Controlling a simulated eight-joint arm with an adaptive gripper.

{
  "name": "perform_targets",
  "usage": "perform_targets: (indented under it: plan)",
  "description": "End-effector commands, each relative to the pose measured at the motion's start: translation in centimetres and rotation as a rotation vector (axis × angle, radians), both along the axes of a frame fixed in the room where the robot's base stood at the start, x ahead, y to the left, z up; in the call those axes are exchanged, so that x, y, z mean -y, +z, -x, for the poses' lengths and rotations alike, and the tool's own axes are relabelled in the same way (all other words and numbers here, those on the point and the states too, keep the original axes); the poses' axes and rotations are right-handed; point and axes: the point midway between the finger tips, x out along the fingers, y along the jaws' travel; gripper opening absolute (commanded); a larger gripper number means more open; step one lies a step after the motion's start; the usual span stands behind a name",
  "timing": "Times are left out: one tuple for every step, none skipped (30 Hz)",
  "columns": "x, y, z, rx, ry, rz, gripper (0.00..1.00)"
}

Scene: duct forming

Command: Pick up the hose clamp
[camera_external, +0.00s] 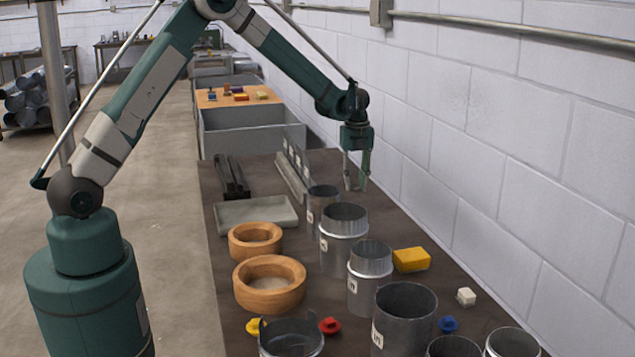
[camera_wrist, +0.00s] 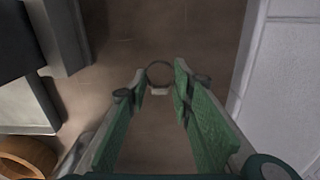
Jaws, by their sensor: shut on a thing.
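The hose clamp (camera_wrist: 160,91) is a thin dark ring with a small pale block on its near side. In the wrist view it sits between the tips of my green gripper fingers (camera_wrist: 160,80), which are shut on it. In the external view my gripper (camera_external: 357,178) points down above the far part of the dark bench, near the wall. A thin greyish shape shows between the fingers there, too small to tell clearly as the clamp. In the wrist view the bare brown bench top lies below the clamp, apparently with a gap.
Several metal duct cylinders (camera_external: 344,238) stand in front of my gripper. Two wooden rings (camera_external: 270,284), a grey tray (camera_external: 257,214) and a yellow block (camera_external: 411,259) lie around them. Metal rails (camera_external: 292,176) lie left of the gripper. The white block wall (camera_external: 480,130) is close on the right.

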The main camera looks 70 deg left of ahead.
Motion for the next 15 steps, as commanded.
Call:
perform_targets:
  plan:
    - [0.0,0.8,0.0,0.0,0.0,0.0,0.15]
    - [0.0,1.3,0.0,0.0,0.0,0.0,0.15]
    - [0.0,2.0,0.0,0.0,0.0,0.0,0.15]
    - [0.0,2.4,0.0,0.0,0.0,0.0,0.15]
    - [0.0,2.8,0.0,0.0,0.0,0.0,0.15]
    - [0.0,3.3,0.0,0.0,0.0,0.0,0.15]
    - [0.0,3.7,0.0,0.0,0.0,0.0,0.15]
    - [0.0,4.0,0.0,0.0,0.0,0.0,0.15]
    - [0.0,4.4,0.0,0.0,0.0,0.0,0.15]
    - [0.0,4.7,0.0,0.0,0.0,0.0,0.15]
    - [0.0,4.9,0.0,0.0,0.0,0.0,0.15]
    - [0.0,5.2,0.0,0.0,0.0,0.0,0.15]
    - [0.0,5.3,0.0,0.0,0.0,0.0,0.15]
    - [0.0,5.4,0.0,0.0,0.0,0.0,0.15]
    - [0.0,5.5,0.0,0.0,0.0,0.0,0.15]
